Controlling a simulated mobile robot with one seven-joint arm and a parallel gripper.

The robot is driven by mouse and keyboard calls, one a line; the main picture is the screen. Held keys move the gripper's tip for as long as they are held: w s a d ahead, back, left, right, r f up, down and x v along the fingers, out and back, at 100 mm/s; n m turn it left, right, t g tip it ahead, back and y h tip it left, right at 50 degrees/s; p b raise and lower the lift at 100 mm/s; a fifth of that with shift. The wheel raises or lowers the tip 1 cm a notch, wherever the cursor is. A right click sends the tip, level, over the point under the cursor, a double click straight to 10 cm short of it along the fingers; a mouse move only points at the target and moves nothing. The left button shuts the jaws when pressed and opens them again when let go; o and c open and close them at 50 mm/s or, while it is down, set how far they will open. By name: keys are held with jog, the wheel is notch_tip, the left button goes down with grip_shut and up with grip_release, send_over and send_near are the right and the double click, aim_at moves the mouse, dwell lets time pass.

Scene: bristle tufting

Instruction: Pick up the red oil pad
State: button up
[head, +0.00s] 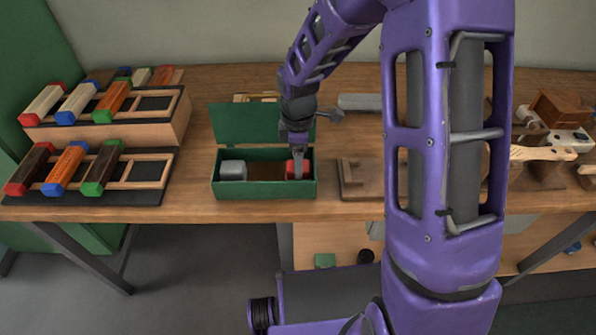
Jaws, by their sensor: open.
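The red oil pad (290,169) sits at the right end of the open green box (265,189) on the table. My gripper (297,172) points down into that end of the box, at the pad. Its fingers overlap the pad in the head view and hide part of it. The jaws are open. I cannot tell whether the fingers touch the pad.
A grey block (233,170) lies at the box's left end, and the green lid (247,124) stands up behind. Racks of coloured-end blocks (92,178) stand at the left. A wooden fixture (358,180) stands right of the box. Wooden brush parts (543,153) lie far right.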

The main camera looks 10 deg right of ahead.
jog(key=shift+f, duration=0.85)
jog(key=c, duration=1.1)
notch_tip(320, 180, up, 10)
jog(key=shift+r+p, duration=0.1)
jog(key=shift+p, duration=0.7)
jog(key=shift+c, duration=0.2)
jog(key=o, duration=0.7)
jog(key=c, duration=0.5)
